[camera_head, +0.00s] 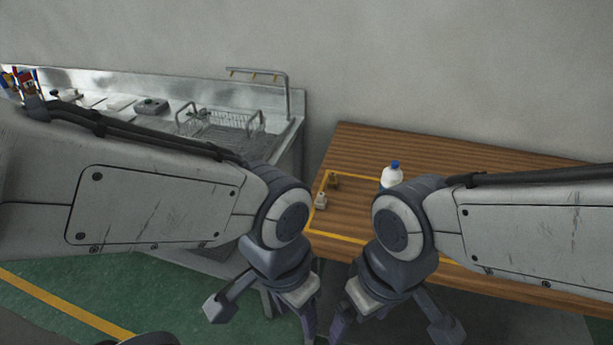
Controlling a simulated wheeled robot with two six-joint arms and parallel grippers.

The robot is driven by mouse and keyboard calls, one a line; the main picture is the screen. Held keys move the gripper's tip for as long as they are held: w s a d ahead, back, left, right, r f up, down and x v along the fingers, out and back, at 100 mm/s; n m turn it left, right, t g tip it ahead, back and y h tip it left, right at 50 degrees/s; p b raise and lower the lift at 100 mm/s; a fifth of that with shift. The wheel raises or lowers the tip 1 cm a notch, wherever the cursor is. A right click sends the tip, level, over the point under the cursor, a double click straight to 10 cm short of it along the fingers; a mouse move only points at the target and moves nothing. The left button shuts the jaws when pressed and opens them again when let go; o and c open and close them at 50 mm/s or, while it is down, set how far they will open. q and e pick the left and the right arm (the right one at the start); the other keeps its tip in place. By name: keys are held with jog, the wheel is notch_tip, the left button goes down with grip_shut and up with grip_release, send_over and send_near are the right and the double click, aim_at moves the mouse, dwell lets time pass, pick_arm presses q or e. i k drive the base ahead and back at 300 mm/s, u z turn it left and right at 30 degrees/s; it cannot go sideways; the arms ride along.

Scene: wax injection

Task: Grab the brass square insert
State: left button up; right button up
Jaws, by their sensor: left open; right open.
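A small brass-brown piece (333,181) stands on the wooden table (480,190), inside the yellow-lined area near the table's left edge. It looks like the brass insert, but it is too small to make out its square shape. A small pale grey piece (321,200) stands just in front of it. My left gripper (263,315) is open, at the bottom of the view, left of the table and well apart from the piece. My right gripper (393,324) is open, in front of the table's near edge. I see nothing held between the fingers of either gripper.
A white bottle with a blue cap (392,176) stands on the table behind my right arm. The back of the table is clear.

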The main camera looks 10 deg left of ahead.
aim_at(332, 181)
jog(key=u, duration=0.5)
jog(key=k, duration=0.55)
jog(key=u, duration=1.05)
jog(key=i, duration=1.35)
jog(key=z, duration=1.1)
jog(key=i, duration=0.8)
jog(key=z, duration=0.85)
